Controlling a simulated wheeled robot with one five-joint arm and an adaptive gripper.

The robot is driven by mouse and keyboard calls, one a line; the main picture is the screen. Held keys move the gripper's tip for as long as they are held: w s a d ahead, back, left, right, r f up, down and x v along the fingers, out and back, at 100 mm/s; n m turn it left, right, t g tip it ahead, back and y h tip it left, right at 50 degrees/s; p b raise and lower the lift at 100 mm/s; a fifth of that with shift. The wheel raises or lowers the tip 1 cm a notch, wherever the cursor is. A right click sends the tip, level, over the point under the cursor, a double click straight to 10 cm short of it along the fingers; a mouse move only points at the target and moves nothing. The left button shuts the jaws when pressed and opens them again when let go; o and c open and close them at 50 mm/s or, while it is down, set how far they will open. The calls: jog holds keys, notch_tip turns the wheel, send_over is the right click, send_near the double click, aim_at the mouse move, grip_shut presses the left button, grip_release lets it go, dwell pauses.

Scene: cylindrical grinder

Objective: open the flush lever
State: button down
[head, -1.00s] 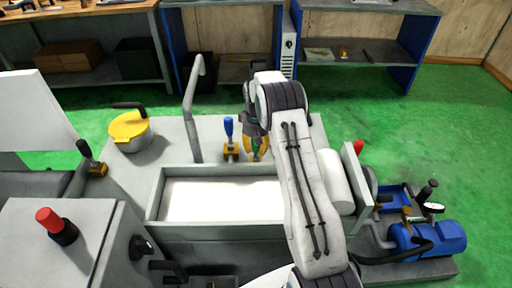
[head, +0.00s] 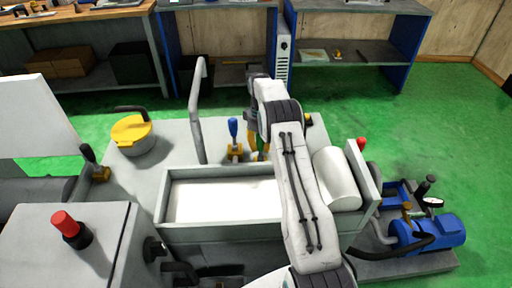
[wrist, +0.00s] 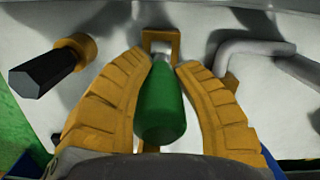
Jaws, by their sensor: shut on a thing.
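A green lever handle (wrist: 160,104) stands on a yellow bracket (wrist: 160,42) in the wrist view. My gripper (wrist: 168,66) has its two yellow fingers around this handle, one on each side, shut on it. In the head view the fingers and the green handle (head: 261,143) show small behind the white trough, partly hidden by my arm. A blue-handled lever (head: 233,128) on a yellow base stands just left of it. No label shows which lever is the flush lever.
A black handle with a brass collar (wrist: 72,52) is close by in the wrist view. A grey bent pipe (head: 196,110) rises left of the levers. A yellow-lidded pot (head: 132,133) stands farther left. The trough (head: 162,200) lies in front.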

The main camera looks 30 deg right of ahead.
dwell(0.3)
jog(key=c, duration=0.9)
grip_release()
jog(key=shift+w+d+r, duration=0.1)
jog(key=shift+w+r, duration=0.05)
jog(key=shift+r, duration=1.05)
jog(key=shift+w+r, duration=0.15)
jog(key=shift+r, duration=1.1)
jog(key=shift+w+d+r, duration=0.1)
jog(key=shift+w+r, duration=0.05)
jog(key=shift+r, duration=1.05)
jog(key=shift+o, duration=0.4)
jog(key=shift+a, duration=0.1)
